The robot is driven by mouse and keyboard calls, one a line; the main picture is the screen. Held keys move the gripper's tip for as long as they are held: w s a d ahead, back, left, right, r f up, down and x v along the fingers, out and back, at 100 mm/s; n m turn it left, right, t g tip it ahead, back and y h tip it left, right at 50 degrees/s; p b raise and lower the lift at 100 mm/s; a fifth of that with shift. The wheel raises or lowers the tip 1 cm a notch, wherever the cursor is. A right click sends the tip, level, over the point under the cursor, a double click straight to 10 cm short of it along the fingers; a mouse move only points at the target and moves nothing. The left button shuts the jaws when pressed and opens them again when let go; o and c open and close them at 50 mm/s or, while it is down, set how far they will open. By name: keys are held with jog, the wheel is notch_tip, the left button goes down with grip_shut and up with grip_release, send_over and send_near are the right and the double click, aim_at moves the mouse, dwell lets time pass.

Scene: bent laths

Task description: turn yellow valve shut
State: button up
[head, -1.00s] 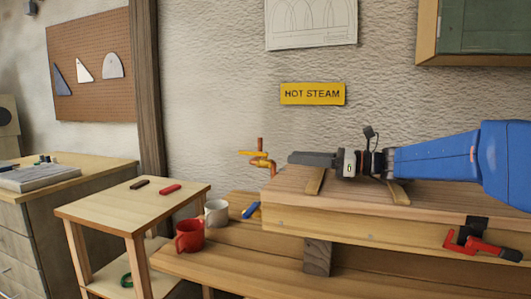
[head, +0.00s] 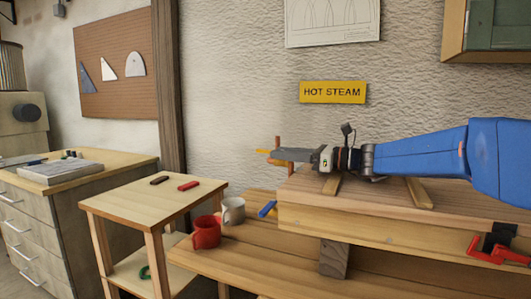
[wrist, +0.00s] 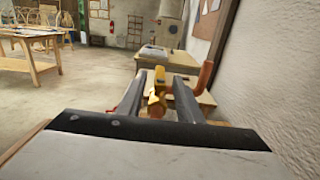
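The yellow valve handle (head: 262,151) sits on a copper pipe (head: 277,142) by the wall, at the far left end of the raised wooden beam. In the head view my gripper (head: 274,158) reaches left at the valve and covers most of it. In the wrist view the yellow handle (wrist: 156,88) shows between the two grey fingers of my gripper (wrist: 158,82). The fingers are apart, with gaps visible on both sides of the handle. The copper pipe (wrist: 205,76) rises just right of the right finger. Whether a finger touches the handle I cannot tell.
The wooden beam (head: 360,217) lies below my arm, with a red clamp (head: 490,250) at its right. A red mug (head: 207,232), a white mug (head: 233,211) and a blue item (head: 267,209) stand left of it. The textured wall is close behind.

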aim_at(265, 150)
jog(key=shift+x, duration=3.1)
grip_shut()
